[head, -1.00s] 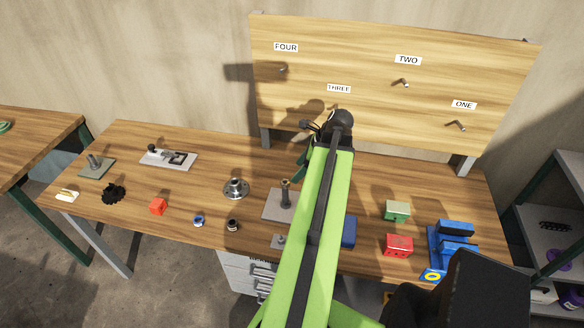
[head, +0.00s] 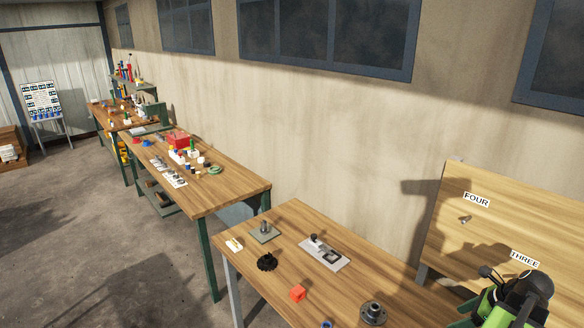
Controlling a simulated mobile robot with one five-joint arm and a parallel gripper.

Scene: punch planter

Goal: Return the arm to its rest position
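My arm, green and black, shows only at the lower right corner of the head view, with its dark rounded joint (head: 528,290) in front of the wooden board. My gripper cannot be made out, so its fingers and anything in them are hidden or out of the frame. The arm's end stands over the right part of the near workbench (head: 350,290), below the label THREE (head: 525,259).
Cluttered benches (head: 225,185) run along the wall. Floor (head: 100,250) at left is open.

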